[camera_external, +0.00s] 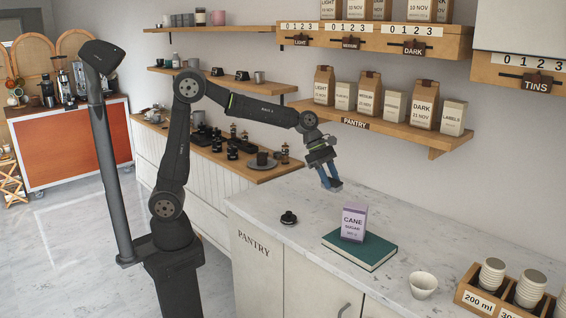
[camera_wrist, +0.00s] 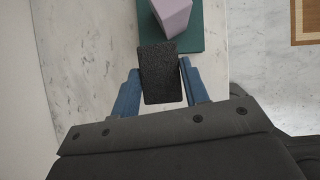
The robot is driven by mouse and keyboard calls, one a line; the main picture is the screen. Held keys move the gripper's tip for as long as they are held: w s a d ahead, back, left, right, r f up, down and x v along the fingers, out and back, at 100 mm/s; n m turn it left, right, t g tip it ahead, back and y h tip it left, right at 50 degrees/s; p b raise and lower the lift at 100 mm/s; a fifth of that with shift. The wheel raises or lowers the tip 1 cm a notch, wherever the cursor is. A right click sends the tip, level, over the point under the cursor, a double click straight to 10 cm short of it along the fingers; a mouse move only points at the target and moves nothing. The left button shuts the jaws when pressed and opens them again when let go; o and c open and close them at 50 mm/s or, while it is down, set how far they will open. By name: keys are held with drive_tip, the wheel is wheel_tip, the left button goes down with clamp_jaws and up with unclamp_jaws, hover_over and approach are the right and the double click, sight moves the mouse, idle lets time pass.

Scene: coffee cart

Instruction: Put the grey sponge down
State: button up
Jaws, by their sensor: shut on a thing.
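The grey sponge (camera_wrist: 161,76) is a dark, rough-textured block in the wrist view. My gripper (camera_wrist: 158,92) has its two blue fingers on either side of the sponge and is shut on it. In the external view my gripper (camera_external: 331,185) points down above the marble counter (camera_external: 285,205), left of the sugar box and apart from the counter. The sponge is hard to make out between the fingers in that view.
A purple cane sugar box (camera_external: 353,223) stands on a green book (camera_external: 372,250). A small black lidded object (camera_external: 289,217) sits at the counter's left. A white cup (camera_external: 423,285) and a crate of cups (camera_external: 490,303) stand at the right. The pantry shelf (camera_external: 395,130) is above.

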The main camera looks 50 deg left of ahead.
drive_tip(key=s+a+f, duration=0.1)
drive_tip(key=a+f, duration=0.3)
drive_tip(key=f, duration=0.2)
drive_tip(key=w+a+f, duration=0.1)
drive_tip(key=w+f, duration=0.1)
drive_tip(key=w, duration=0.1)
drive_tip(key=w+a+f, duration=0.2)
drive_tip(key=w, duration=0.1)
drive_tip(key=w+a+f, duration=0.2)
drive_tip(key=w, duration=0.1)
drive_tip(key=shift+w+a+f, duration=0.25)
drive_tip(key=shift+w, duration=0.05)
drive_tip(key=shift+f, duration=2.05)
drive_tip(key=shift+f, duration=0.2)
drive_tip(key=o, duration=1)
drive_tip(key=shift+r, duration=0.1)
